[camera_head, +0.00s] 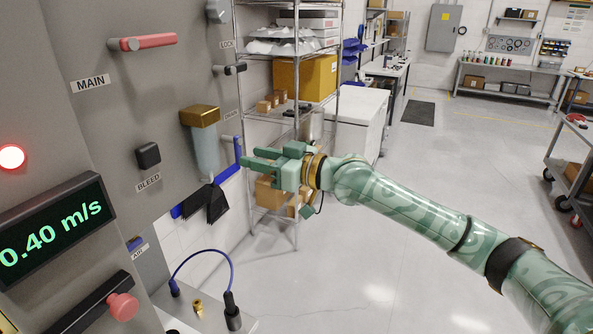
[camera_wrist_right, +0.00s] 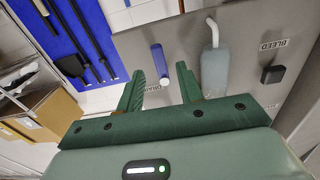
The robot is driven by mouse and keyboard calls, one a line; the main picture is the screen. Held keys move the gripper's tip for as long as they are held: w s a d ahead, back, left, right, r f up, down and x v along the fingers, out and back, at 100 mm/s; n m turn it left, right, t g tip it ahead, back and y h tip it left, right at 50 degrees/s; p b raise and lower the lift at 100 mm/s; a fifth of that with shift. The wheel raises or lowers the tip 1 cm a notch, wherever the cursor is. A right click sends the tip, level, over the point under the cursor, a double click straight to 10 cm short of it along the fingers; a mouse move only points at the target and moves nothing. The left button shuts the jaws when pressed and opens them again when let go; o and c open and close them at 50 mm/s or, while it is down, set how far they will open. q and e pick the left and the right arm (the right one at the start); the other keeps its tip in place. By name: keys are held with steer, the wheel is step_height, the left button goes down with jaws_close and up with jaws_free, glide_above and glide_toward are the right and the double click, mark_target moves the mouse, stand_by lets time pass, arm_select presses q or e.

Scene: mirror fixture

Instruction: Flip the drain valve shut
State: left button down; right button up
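The drain valve is a short blue handle (camera_head: 238,148) on the grey panel, beside a small label, near the panel's right edge in the head view. In the right wrist view the blue handle (camera_wrist_right: 158,62) shows along its length, with a pale round end and a partly covered DRAIN label. My right gripper (camera_head: 246,160) is open and empty, its fingers pointing at the panel close to the handle. In the right wrist view its two fingers (camera_wrist_right: 159,74) appear on either side of the handle; I cannot tell whether they touch it. My left gripper is not in view.
A brass-capped clear cylinder (camera_head: 205,150) and the black BLEED knob (camera_head: 148,155) sit left of the handle. The red MAIN handle (camera_head: 148,41) is higher up. A wire shelf (camera_head: 297,110) with boxes stands behind my gripper.

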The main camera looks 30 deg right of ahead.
steer(key=b+v, duration=0.3)
steer(key=v, duration=0.8)
steer(key=shift+b, duration=0.3)
